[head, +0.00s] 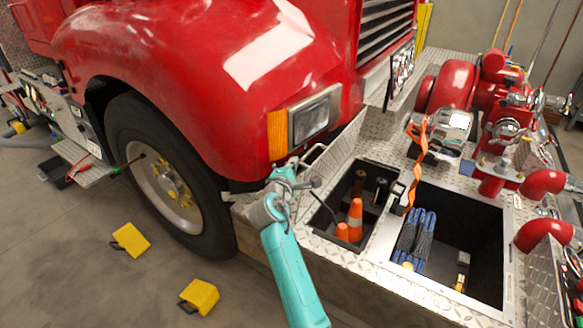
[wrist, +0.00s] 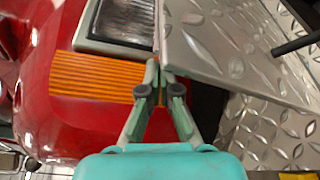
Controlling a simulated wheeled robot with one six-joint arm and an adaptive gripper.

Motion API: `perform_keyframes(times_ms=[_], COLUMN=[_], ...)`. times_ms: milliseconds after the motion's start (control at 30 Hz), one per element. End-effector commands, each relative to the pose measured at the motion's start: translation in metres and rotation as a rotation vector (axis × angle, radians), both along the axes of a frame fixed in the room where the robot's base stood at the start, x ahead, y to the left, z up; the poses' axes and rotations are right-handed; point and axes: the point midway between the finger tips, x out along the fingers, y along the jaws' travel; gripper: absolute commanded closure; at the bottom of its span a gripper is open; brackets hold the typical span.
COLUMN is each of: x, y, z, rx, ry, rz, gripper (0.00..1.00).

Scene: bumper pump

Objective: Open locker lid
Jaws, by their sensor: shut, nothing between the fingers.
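The locker lid (head: 337,153) is a diamond-plate panel standing raised and tilted at the left side of the locker (head: 327,230). The locker's dark inside shows, with orange cones (head: 355,217) in it. In the wrist view the lid (wrist: 235,45) fills the upper right, its edge beside my fingertips. My gripper (wrist: 159,68) is shut and empty, between the lid edge and the truck's orange side marker (wrist: 95,75). In the head view my gripper is by the lid's left side, partly hidden by my arm. I cannot tell whether the fingers touch the lid.
The red truck fender (head: 185,60) and headlight (head: 312,118) are close behind my gripper. A second open compartment (head: 470,235) with a blue hose (head: 415,240) lies to the right, with red pump pipes (head: 545,185) beyond. Yellow chocks (head: 200,296) lie on the floor.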

Motion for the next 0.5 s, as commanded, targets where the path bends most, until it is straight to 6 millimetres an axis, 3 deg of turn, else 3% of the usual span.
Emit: perform_keyframes(times_ms=[267, 500], x=[-0.001, -0.017], y=[-0.001, -0.024], z=[0.000, 0.001], rx=[0.003, 0.094], ry=[-0.002, -0.069], rz=[-0.001, -0.003], gripper=[1.00, 1.00])
